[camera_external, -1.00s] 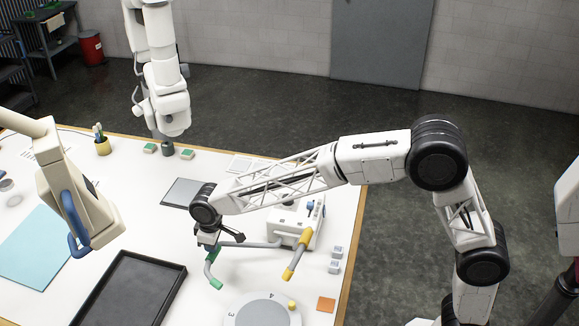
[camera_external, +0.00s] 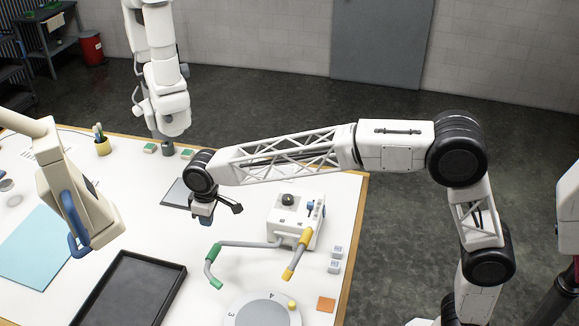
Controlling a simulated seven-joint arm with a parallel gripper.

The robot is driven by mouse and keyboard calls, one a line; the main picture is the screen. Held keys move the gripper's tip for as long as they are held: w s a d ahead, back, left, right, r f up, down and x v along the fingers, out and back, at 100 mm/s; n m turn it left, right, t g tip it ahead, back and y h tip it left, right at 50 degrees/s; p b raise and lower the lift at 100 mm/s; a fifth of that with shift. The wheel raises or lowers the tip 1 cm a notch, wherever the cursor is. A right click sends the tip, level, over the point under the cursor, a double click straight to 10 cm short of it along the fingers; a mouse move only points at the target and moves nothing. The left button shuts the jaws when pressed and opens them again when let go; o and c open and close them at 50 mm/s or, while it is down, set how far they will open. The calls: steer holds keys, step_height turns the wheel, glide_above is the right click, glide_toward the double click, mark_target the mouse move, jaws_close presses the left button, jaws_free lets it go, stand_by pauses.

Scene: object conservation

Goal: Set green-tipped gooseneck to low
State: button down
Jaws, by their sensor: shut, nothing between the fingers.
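The green-tipped gooseneck (camera_external: 240,244) is a bent grey arm running left from a white box (camera_external: 286,226). It has a green band at its bend, and its green tip (camera_external: 215,282) angles down toward the table. A second gooseneck from the same box has a yellow band and a yellow tip (camera_external: 288,274). My gripper (camera_external: 205,223) is above and behind the green bend, apart from it. It is small in this view, and its fingers look closed with nothing held.
A numbered round dial (camera_external: 262,312) stands in front of the box. A black tray (camera_external: 127,290) lies to the left. Small grey blocks (camera_external: 335,259) and an orange square (camera_external: 326,304) sit near the right table edge. A dark grey pad (camera_external: 176,193) lies behind my gripper.

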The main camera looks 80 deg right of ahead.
steer(key=shift+r, duration=1.25)
steer(key=s+r+t, duration=0.2)
steer(key=s+r, duration=0.1)
steer(key=s, duration=1.7)
steer(key=s+r+t, duration=0.1)
steer(key=s+r, duration=0.3)
steer(key=s, duration=1.5)
steer(key=s+f+m+t, duration=0.1)
steer(key=s+f, duration=0.2)
steer(key=s, duration=0.5)
steer(key=s+f, duration=0.3)
steer(key=s, duration=0.4)
step_height(320, 180, down, 10)
steer(key=w+d+g, duration=0.1)
steer(key=g, duration=0.1)
steer(key=shift+w+r+g+h, duration=0.2)
steer(key=shift+g+h, duration=0.1)
